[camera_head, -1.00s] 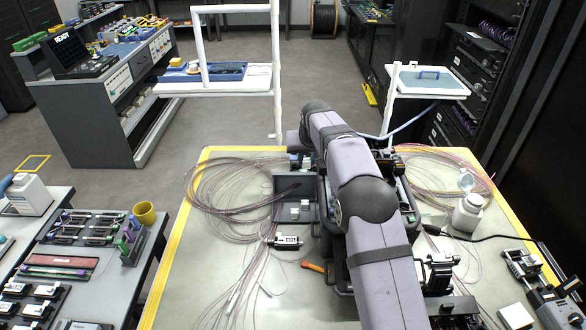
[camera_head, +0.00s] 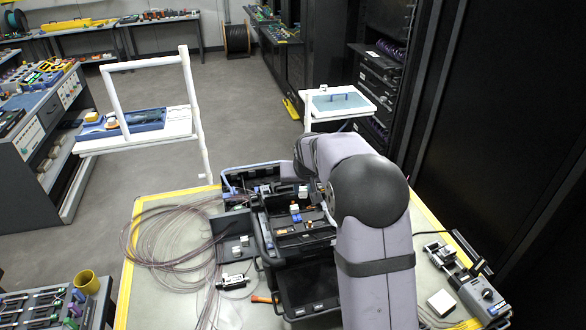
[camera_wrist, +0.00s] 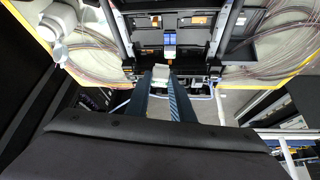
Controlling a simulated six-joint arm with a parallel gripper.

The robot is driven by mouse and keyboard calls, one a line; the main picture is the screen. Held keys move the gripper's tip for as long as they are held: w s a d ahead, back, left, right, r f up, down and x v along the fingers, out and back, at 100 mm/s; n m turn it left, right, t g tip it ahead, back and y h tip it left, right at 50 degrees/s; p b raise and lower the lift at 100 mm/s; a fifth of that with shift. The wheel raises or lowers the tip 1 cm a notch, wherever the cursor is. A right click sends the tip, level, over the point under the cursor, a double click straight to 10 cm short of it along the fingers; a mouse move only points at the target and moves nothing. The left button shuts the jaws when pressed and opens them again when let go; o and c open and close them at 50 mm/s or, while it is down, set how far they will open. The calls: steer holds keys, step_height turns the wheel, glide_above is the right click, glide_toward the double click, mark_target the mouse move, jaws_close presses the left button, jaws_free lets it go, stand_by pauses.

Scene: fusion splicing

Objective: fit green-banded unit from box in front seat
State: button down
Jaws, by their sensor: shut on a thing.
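My gripper (camera_wrist: 164,92) is shut on a small pale block with a greenish edge, the unit (camera_wrist: 161,72), at its fingertips. In the head view a white block (camera_head: 303,190) shows below my arm's end, over the open black case; the fingers there are mostly hidden. The case (camera_head: 262,232) holds a dark device with a blue-banded piece (camera_head: 296,213) standing in it, also seen beyond my fingertips in the wrist view (camera_wrist: 169,40). The held unit appears apart from it. I cannot tell which seat is the front one. A dark open box (camera_head: 220,226) left of the case holds white blocks.
Fiber coils (camera_head: 160,238) lie left of the box. A small black-and-white tool (camera_head: 231,282) lies before the box. A dark screen panel (camera_head: 308,287) is at the case's near side. A splicing tool (camera_head: 470,285) and a white block (camera_head: 441,303) are at right.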

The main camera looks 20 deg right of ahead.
steer(key=f, duration=0.1)
steer(key=s+f+n, duration=0.1)
steer(key=f, duration=0.1)
steer(key=a+f+n+y, duration=0.1)
steer(key=shift+s+f, duration=0.25)
steer(key=shift+s, duration=0.05)
steer(key=shift+f, duration=0.2)
steer(key=shift+f+b, duration=2.6)
steer(key=shift+f, duration=0.6)
steer(key=shift+s+f, duration=0.1)
steer(key=shift+f, duration=0.1)
